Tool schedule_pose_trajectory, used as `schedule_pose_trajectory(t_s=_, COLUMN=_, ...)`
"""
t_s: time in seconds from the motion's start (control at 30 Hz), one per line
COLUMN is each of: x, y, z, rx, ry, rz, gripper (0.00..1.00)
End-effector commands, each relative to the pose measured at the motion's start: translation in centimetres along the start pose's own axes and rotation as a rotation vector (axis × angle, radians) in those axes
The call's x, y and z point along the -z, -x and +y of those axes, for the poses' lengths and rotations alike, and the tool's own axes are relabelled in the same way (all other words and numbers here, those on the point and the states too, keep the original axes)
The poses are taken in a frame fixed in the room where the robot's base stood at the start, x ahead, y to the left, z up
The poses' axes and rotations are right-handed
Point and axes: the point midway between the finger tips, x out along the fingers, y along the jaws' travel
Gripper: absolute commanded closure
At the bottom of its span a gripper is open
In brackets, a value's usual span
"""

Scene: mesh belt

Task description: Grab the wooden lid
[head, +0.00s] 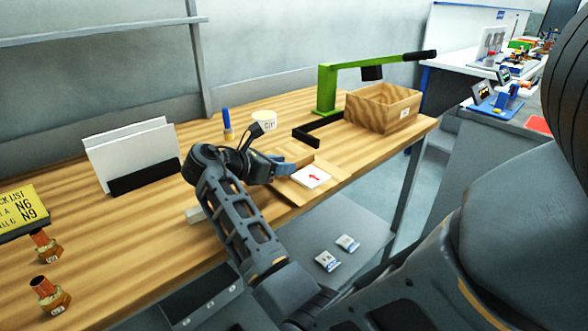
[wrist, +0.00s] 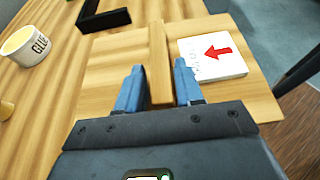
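The wooden lid (wrist: 110,65) is a flat light-brown board with a raised wooden bar (wrist: 159,50) across its middle. In the head view the lid (head: 325,166) lies on the workbench near its front edge, partly hidden by my gripper. My gripper (wrist: 159,72) has blue fingers standing on either side of the bar, with narrow gaps showing at the tips. It looks open and around the bar, not clamped. In the head view my gripper (head: 284,164) is over the lid. A white card with a red arrow (wrist: 213,58) lies on the lid, right of the bar.
A wooden box (head: 383,107) and a green stand (head: 327,90) with a black handle are at the bench's far right. A glue pot (wrist: 25,48) and a black angled bar (wrist: 103,17) are near the lid. A paper holder (head: 133,155) stands to the left.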

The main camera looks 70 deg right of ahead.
Motion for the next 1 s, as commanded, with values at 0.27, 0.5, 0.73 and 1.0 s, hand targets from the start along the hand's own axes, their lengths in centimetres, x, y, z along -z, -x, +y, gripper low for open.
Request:
schedule_pose_trajectory(t_s=0.27, x=0.0, y=0.01, z=0.0, rx=0.0, ry=0.0, rz=0.0, gripper=0.74)
schedule_pose_trajectory(t_s=0.5, x=-0.01, y=0.02, z=-0.01, rx=0.0, ry=0.0, rz=0.0, gripper=0.97)
schedule_pose_trajectory(t_s=0.73, x=-0.07, y=0.05, z=0.01, rx=0.0, ry=-0.001, rz=-0.001, gripper=1.0)
schedule_pose_trajectory(t_s=1.0, x=-0.36, y=0.17, z=0.02, rx=-0.001, ry=-0.002, rz=-0.001, gripper=1.0)
